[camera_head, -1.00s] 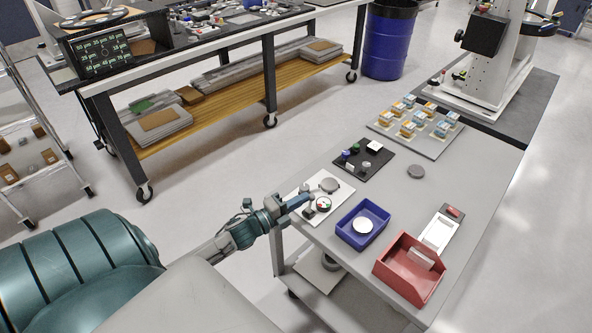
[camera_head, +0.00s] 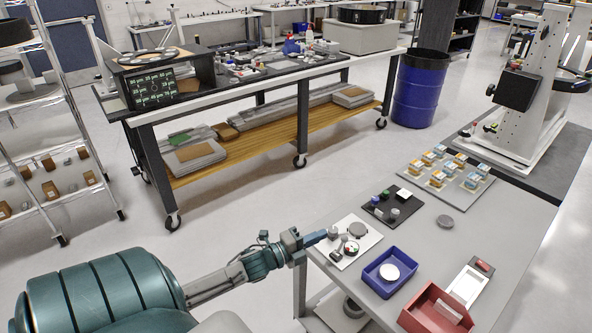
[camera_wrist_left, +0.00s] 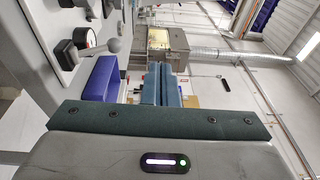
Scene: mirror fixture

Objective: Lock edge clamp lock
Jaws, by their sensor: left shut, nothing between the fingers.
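A white fixture plate (camera_head: 368,238) lies at the left edge of the grey table. It carries a round grey disc (camera_head: 357,230), a small dial gauge (camera_head: 351,248) and small lever or knob parts (camera_head: 333,233). I cannot tell for certain which part is the edge clamp lock. My left gripper (camera_head: 322,237) is at the plate's left edge, close to these parts; contact is unclear. In the left wrist view its fingers (camera_wrist_left: 161,84) are shut and empty. There a grey ball-ended lever (camera_wrist_left: 112,45) and the gauge (camera_wrist_left: 85,38) show at upper left. My right gripper is not in view.
A blue tray (camera_head: 370,283) with a white disc and a red bin (camera_head: 412,318) stand nearer on the table. A black plate (camera_head: 409,213) with small parts and a board of yellow-blue blocks (camera_head: 478,193) lie farther back. Open floor separates the rear bench (camera_head: 240,165).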

